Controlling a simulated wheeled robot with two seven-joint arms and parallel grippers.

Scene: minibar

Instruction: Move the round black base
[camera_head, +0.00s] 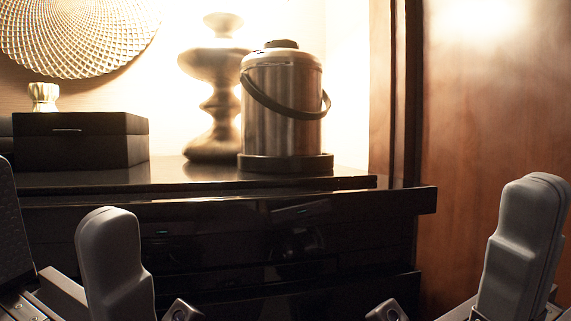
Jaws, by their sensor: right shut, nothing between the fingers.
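The round black base (286,163) sits on the dark cabinet top, near its right end. A steel ice bucket (283,105) with a black knob and a dark carry handle stands upright on it and hides most of its upper face. My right gripper (537,190) is at the lower right, shut and empty, in front of the wood panel and apart from the base. My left gripper (55,195) is at the lower left, with its two fingers wide apart and nothing seen between them.
The cabinet's front edge (230,197) lies between my grippers and the base.

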